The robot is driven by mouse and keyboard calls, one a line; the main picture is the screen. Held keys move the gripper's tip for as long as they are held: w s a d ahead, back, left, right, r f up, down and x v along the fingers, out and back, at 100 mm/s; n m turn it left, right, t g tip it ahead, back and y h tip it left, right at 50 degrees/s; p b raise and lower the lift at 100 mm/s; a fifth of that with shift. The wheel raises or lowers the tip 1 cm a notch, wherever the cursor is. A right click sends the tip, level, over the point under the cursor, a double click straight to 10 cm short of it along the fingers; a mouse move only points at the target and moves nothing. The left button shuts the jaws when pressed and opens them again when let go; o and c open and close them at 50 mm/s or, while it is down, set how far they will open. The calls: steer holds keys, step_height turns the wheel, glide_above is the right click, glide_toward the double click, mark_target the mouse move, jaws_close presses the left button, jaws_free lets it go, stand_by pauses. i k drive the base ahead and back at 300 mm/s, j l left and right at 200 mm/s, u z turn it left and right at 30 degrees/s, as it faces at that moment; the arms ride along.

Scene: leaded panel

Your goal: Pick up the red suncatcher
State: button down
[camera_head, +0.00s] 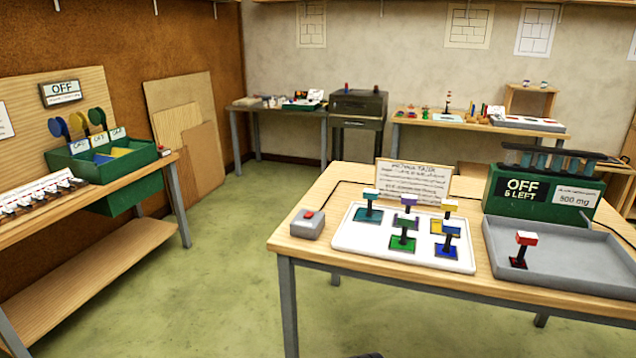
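A small red piece (519,262) stands upright in the grey tray (580,278) at the right of the near table. It has a dark red base, a short stem and a red and white block on top. It looks like the red suncatcher, the only such piece in that tray. Several similar pieces with teal, purple, yellow, green and blue bases stand on a white tray (350,238) to its left. My gripper is not in view.
The near wooden table (305,262) also holds a grey box with a red button (307,223), a text card (412,180) and a green "OFF" device (540,190) behind the grey tray. A workbench (95,205) stands at left. Green floor between is clear.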

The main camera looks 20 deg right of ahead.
mark_target(526, 238)
steer(key=l+z, duration=0.1)
steer(key=z, duration=1.8)
